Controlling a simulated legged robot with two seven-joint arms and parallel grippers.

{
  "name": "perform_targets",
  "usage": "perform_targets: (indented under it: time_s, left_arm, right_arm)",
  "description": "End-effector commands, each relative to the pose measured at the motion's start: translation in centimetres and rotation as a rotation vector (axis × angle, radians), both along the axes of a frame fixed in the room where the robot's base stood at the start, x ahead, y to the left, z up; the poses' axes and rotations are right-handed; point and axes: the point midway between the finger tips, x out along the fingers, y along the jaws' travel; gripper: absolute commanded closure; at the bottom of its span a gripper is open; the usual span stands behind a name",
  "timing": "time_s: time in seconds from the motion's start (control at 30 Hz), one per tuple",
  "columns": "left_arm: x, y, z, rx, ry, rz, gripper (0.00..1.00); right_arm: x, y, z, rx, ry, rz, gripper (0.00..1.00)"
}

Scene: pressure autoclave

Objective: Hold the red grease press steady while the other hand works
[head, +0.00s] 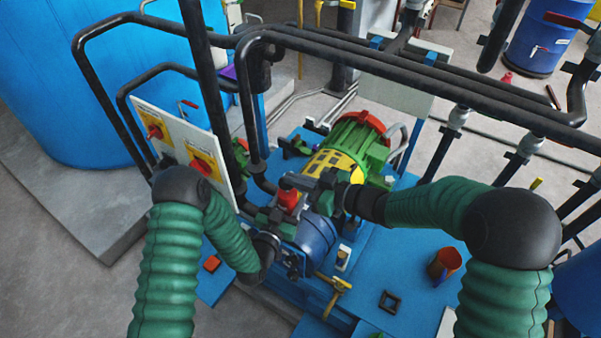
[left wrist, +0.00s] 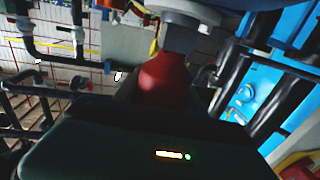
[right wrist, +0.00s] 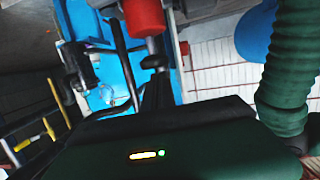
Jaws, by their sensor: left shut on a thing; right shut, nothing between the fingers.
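The red grease press (head: 288,200) stands at the blue pump housing, in the middle of the head view. My left gripper (head: 277,214) is shut on it from the near left. In the left wrist view the red body of the press (left wrist: 163,78) sits at the dark fingers, under a grey fitting. My right gripper (head: 305,184) is shut and empty, close to the press on its right and far side. In the right wrist view a red cylinder (right wrist: 142,17) with a grey rod shows just beyond the fingers; I cannot tell whether they touch it.
Black pipe rails (head: 400,75) run over the work area. A green and yellow motor (head: 345,150) stands behind. A switch panel (head: 180,150) is at the left. On the blue base stand a red-orange cup (head: 444,264), a black square frame (head: 390,302) and a brass valve handle (head: 335,290).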

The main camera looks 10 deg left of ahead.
Motion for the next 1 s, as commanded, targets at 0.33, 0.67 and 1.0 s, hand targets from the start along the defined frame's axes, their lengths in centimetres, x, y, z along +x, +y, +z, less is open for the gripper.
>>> perform_targets:
  time_s: [0.33,0.67,1.0]
  left_arm:
    - [0.0,0.0,-0.1,0.002,0.003,0.001,1.0]
    - [0.0,0.0,-0.1,0.001,0.002,0.0,1.0]
    - [0.0,-0.1,-0.1,0.0,0.001,-0.002,1.0]
  right_arm:
    - [0.0,0.0,-0.5,-0.001,-0.002,0.0,1.0]
    - [0.0,-0.1,-3.3,-0.001,0.001,0.0,1.0]
    - [0.0,-0.2,-3.3,-0.007,0.003,-0.002,1.0]
